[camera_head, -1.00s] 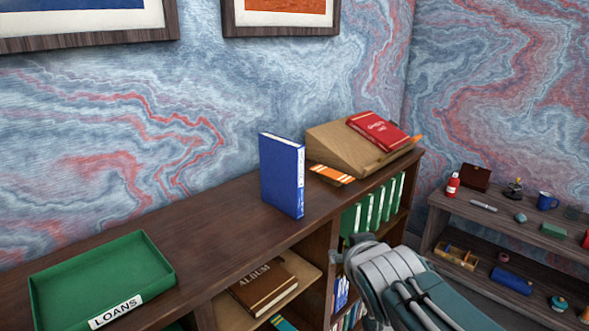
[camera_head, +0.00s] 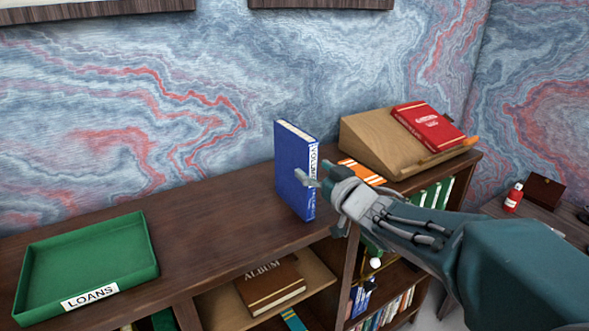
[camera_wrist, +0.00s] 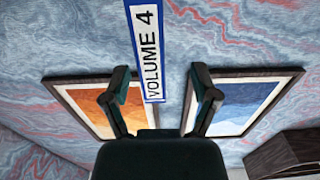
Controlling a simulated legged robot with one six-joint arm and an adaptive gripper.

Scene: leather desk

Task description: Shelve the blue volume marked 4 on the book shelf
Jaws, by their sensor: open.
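The blue volume (camera_head: 292,172) stands upright on top of the dark wooden book shelf (camera_head: 215,207). Its white spine label reads "VOLUME 4" in the wrist view (camera_wrist: 146,50). My gripper (camera_head: 312,180) is at the spine side of the book, in front of it in the head view. In the wrist view my gripper (camera_wrist: 162,95) has its two fingers spread apart, with the spine showing between them. The fingers do not close on the book. Part of the spine is hidden by my gripper in the head view.
A green tray marked LOANS (camera_head: 150,262) sits at the left. A wooden stand (camera_head: 375,145) with a red book (camera_head: 428,127) and an orange-striped item (camera_head: 361,171) are right of the volume. Below are an album (camera_head: 270,286) and green volumes (camera_head: 432,195). A side table (camera_head: 492,208) is at right.

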